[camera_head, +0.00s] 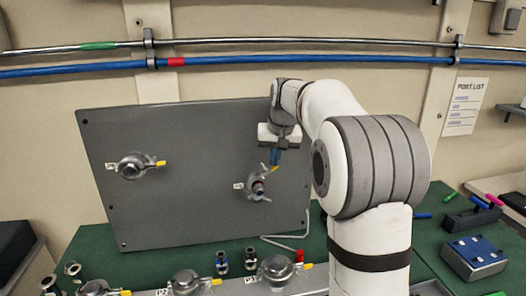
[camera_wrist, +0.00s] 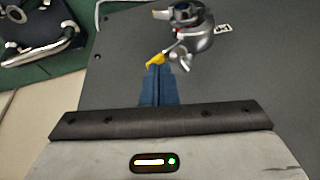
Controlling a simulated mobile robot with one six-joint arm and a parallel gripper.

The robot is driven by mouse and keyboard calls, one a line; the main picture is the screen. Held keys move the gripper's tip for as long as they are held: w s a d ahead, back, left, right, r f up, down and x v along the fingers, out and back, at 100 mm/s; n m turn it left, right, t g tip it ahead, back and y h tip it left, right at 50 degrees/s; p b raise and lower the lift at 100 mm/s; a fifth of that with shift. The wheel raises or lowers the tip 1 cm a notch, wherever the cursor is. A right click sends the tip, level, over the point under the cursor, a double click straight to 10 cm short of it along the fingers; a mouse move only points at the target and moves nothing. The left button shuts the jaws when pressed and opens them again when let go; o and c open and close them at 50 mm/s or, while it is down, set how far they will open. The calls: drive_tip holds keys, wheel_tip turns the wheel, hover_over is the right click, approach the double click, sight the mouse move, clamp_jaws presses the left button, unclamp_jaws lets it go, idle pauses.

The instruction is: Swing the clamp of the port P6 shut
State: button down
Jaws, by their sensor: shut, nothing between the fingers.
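A metal port with a clamp (camera_head: 257,188) is on the right part of the grey upright panel (camera_head: 190,225). Its small white label (camera_head: 238,185) is too small to read surely as P6. The clamp's yellow-tipped lever (camera_head: 273,169) points up toward my gripper (camera_head: 275,163). In the wrist view the clamp (camera_wrist: 190,30) is at the top and the yellow tip (camera_wrist: 155,60) is right at the ends of my blue fingers (camera_wrist: 158,70). My gripper is shut and empty. I cannot tell whether the fingers touch the tip, or how far the clamp is open.
Another clamped port (camera_head: 132,167) is on the panel's left. More clamped ports (camera_head: 187,281) (camera_head: 277,268) and small fittings (camera_head: 222,262) stand along the front of the green bench. A bent metal rod (camera_head: 290,243) lies by the panel foot. A blue-topped block (camera_head: 475,255) is at right.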

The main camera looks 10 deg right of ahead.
drive_tip(key=d+f+m+y+b, duration=0.1)
drive_tip(key=d+f+y+b, duration=0.2)
drive_tip(key=d+f+y, duration=0.1)
drive_tip(key=shift+d+f+y+b, duration=0.25)
drive_tip(key=shift+f+y, duration=0.45)
drive_tip(key=shift+f, duration=0.65)
